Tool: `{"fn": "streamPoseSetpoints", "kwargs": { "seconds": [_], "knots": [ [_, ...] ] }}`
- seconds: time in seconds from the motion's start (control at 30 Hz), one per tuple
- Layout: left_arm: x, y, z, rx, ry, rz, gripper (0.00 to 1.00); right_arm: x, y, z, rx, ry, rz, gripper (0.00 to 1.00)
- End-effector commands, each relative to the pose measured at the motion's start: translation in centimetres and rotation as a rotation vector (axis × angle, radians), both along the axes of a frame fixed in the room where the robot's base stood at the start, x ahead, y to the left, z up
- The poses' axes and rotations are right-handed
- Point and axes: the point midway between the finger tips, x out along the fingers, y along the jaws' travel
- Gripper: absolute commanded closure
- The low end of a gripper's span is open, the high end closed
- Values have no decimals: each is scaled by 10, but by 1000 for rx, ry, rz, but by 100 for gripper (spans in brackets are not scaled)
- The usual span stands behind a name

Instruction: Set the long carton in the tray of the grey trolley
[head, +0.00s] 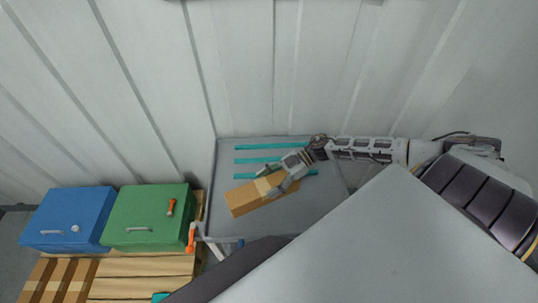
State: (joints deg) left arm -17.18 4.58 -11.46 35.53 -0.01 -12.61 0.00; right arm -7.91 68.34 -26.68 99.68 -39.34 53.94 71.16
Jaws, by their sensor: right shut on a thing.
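The long carton (245,198) is brown with a paler tape band and lies slanted over the tray of the grey trolley (222,165). My right gripper (273,188) is shut on the carton near its middle, with the arm reaching in from the right. The carton's near left end sticks out clear of the fingers. I cannot tell whether its underside touches the tray. Teal strips (270,146) mark the tray floor behind and beside the carton. My left gripper is not in view.
A blue box (68,215) and a green box (150,210) with handles stand left of the trolley on wooden pallets (135,283). An orange-handled part (191,238) sits at the trolley's left edge. A ribbed grey wall (240,70) rises close behind.

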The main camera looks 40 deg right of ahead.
Motion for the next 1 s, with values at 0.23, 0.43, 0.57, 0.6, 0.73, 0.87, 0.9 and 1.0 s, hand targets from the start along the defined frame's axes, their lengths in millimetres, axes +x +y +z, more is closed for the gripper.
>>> {"fn": "streamPoseSetpoints", "kwargs": {
  "seconds": [0.23, 0.43, 0.57, 0.6, 0.73, 0.87, 0.9, 1.0],
  "knots": [
    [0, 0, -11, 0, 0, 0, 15, 0, 1, -11, 1, 0, 0, 70],
    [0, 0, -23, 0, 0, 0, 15, 0, 1, -23, 2, 0, 0, 70],
    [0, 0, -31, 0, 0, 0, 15, 0, 1, -30, 2, 0, 0, 70],
    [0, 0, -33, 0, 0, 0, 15, 0, 1, -32, 2, 0, 0, 70],
    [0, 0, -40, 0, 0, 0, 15, 0, 1, -40, 2, 0, 0, 70],
    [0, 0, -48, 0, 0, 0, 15, 0, 1, -47, 2, 1, 0, 70],
    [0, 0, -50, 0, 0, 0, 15, 0, 1, -49, 2, 1, 0, 70],
    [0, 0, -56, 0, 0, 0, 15, 0, 1, -55, 2, 1, 1, 70]
  ]
}}
